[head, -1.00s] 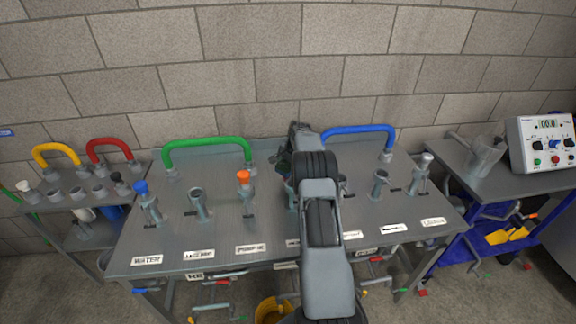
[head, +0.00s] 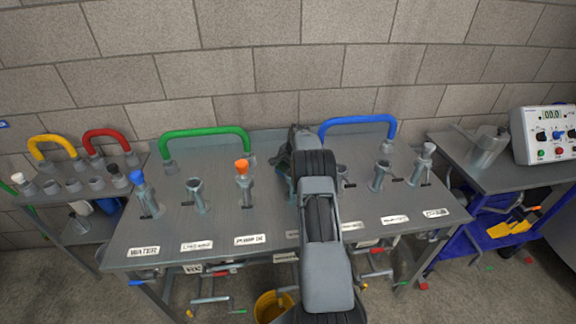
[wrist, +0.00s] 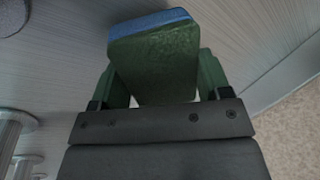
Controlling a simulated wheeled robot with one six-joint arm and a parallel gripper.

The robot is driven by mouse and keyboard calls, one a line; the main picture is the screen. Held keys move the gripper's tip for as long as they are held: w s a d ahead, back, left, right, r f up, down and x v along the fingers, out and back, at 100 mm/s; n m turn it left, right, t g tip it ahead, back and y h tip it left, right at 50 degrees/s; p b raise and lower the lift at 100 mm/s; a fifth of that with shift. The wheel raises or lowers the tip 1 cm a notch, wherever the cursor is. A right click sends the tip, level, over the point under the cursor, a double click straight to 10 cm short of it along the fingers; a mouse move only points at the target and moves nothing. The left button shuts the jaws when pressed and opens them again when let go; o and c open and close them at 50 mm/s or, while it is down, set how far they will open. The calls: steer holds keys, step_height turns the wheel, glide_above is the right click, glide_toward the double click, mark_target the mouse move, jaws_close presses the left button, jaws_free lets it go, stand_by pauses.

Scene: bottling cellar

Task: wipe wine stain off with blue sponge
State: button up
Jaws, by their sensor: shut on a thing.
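The sponge (wrist: 155,50) shows in the wrist view with a dark green broad face and a blue layer along its far edge. My gripper (wrist: 158,80) is shut on it, with a green finger on each side. The sponge is above or against a grey, brushed surface; I cannot tell whether it touches. In the head view my arm reaches over the middle of the grey bench (head: 225,222), and its links hide the sponge and most of the gripper. No wine stain can be made out in either view.
Several upright valve fittings stand on the bench, including a blue-topped one (head: 140,185) and an orange-topped one (head: 242,180). A green handle (head: 205,132) and a blue handle (head: 358,121) rise at the back. A metal jug (head: 487,150) and control box (head: 546,135) stand right.

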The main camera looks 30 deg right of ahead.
steer(key=shift+f+b, duration=0.45)
steer(key=shift+f, duration=0.2)
stand_by(0.4)
steer(key=shift+w, duration=0.1)
steer(key=shift+w+d+r, duration=0.1)
steer(key=shift+w+d, duration=0.3)
steer(key=shift+w, duration=0.35)
steer(key=shift+w+d, duration=0.4)
steer(key=shift+w, duration=0.35)
steer(key=shift+s+a+f+b, duration=0.15)
steer(key=shift+s+a+b, duration=0.15)
steer(key=shift+s, duration=0.35)
steer(key=shift+s+a+f+b, duration=0.25)
steer(key=shift+s+a, duration=0.1)
steer(key=shift+s, duration=0.35)
steer(key=shift+s+a+f+b, duration=0.1)
steer(key=shift+s+a+b, duration=0.2)
steer(key=shift+s, duration=0.35)
steer(key=shift+s+a+b, duration=0.15)
steer(key=shift+s+a, duration=0.2)
steer(key=shift+s, duration=0.35)
steer(key=shift+s+a+b, duration=0.15)
steer(key=shift+s+a, duration=0.2)
steer(key=shift+s, duration=0.35)
steer(key=shift+r, duration=0.2)
steer(key=shift+w+r+p, duration=0.15)
steer(key=shift+r+p, duration=1.75)
steer(key=shift+r, duration=1.2)
